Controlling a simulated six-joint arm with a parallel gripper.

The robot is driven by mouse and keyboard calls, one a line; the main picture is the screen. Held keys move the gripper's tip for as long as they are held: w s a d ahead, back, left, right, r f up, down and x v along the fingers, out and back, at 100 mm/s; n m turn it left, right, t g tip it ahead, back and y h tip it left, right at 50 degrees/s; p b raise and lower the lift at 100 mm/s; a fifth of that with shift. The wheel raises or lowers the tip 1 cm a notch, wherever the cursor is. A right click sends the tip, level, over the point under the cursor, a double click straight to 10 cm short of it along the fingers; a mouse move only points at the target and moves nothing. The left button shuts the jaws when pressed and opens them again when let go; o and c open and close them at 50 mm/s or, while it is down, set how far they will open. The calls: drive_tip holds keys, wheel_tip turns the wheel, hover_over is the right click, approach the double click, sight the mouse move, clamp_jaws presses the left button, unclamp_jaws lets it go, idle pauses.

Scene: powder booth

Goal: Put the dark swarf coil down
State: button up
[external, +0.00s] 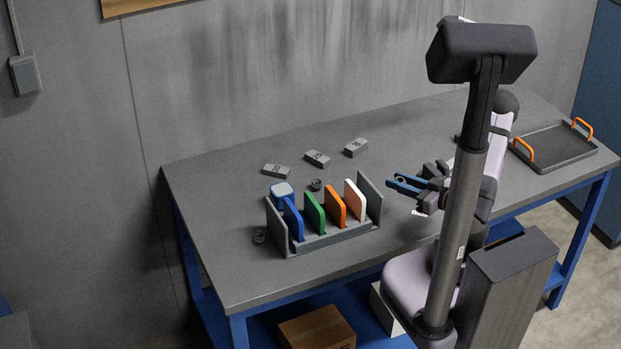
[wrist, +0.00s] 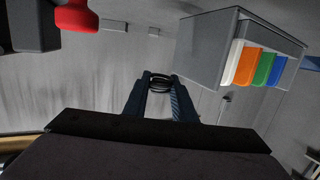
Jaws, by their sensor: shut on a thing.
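My gripper (external: 404,185) is over the table to the right of the rack in the external view. In the wrist view my gripper (wrist: 159,88) is shut on a dark swarf coil (wrist: 160,80), which shows as dark rings between the fingertips. The held coil is too small to make out in the external view. Another dark coil (external: 316,185) lies on the table behind the rack, and one more dark coil (external: 260,237) lies at the rack's left end.
The grey rack (external: 373,199) holds blue, green, orange and white plates. Several grey numbered blocks (external: 317,158) lie behind it. A dark tray (external: 556,148) with orange handles is at the table's right end. A red item (wrist: 76,16) shows in the wrist view.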

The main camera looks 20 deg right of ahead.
drive_tip(key=shift+w, duration=0.1)
drive_tip(key=shift+w+a+r+n, duration=0.1)
drive_tip(key=shift+w+a+n, duration=0.1)
drive_tip(key=shift+a+n, duration=0.1)
drive_tip(key=w+a+r+n+g+y+b, duration=0.25)
drive_tip(key=w+a+n+g+y, duration=0.4)
drive_tip(key=a, duration=0.45)
wheel_tip(320, 180, up, 3)
drive_tip(key=n+g+y+b, duration=0.3)
drive_tip(key=n+g+b, duration=0.3)
drive_tip(key=b, duration=0.4)
hover_over(283, 189)
drive_tip(key=shift+m+g, duration=0.25)
drive_tip(key=shift+m, duration=0.2)
drive_tip(key=shift+a+f+p, duration=0.1)
drive_tip(key=shift+f+p, duration=0.2)
drive_tip(key=shift+f, duration=4.6)
drive_tip(key=shift+f, duration=0.2)
drive_tip(key=o, duration=1)
